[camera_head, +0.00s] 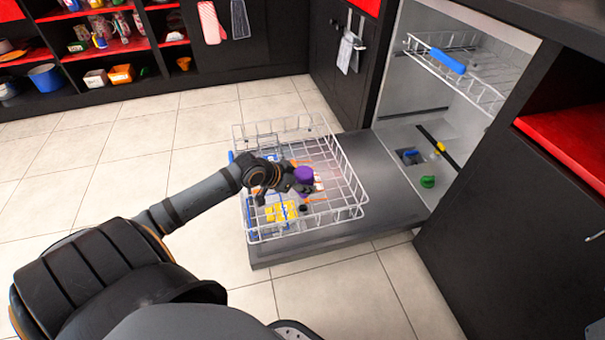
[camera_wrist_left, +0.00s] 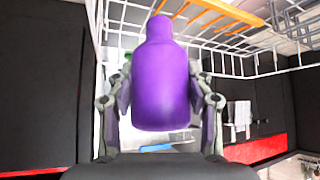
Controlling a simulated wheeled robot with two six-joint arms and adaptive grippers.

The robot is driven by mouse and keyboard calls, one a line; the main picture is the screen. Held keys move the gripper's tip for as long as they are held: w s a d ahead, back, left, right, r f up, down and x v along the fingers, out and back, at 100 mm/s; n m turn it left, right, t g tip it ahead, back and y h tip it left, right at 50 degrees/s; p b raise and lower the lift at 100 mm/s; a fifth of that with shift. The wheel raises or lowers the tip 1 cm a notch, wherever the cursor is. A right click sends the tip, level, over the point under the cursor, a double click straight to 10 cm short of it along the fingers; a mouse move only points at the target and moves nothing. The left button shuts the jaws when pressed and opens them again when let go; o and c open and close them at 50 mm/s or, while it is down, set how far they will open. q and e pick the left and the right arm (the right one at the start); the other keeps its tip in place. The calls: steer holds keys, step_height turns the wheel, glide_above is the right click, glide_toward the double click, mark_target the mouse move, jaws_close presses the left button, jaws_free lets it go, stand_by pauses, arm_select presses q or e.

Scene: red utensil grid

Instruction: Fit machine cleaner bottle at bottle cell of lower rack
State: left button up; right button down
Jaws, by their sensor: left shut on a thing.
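The purple bottle (camera_head: 304,176) is between the fingers of my left gripper (camera_head: 288,183), over the white wire lower rack (camera_head: 352,190) in the head view. In the left wrist view the bottle (camera_wrist_left: 161,80) fills the middle, its neck toward the top of the picture, with a finger of my left gripper (camera_wrist_left: 161,112) on each side. My left gripper is shut on it. The rack's wires (camera_wrist_left: 240,40) pass behind the bottle. The bottle's contact with the rack is not clear. Which cell lies under it cannot be told. My right gripper is not in view.
The lower rack sits on the open dishwasher door (camera_head: 385,215). A yellow item (camera_head: 281,211) and orange pieces lie in the rack. The upper rack (camera_head: 480,88) is in the machine at right. A green item (camera_head: 428,181) lies on the machine's floor. The tiled floor at left is clear.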

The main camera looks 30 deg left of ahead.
mark_target(302, 194)
arm_select(q)
steer(key=shift+s+d+r, duration=0.15)
steer(key=shift+r, duration=0.05)
steer(key=shift+r+p, duration=0.1)
steer(key=shift+p, duration=0.3)
step_height(302, 194, down, 6)
steer(key=b, duration=0.4)
steer(key=shift+r, duration=0.1)
steer(key=shift+p, duration=0.4)
stand_by(0.6)
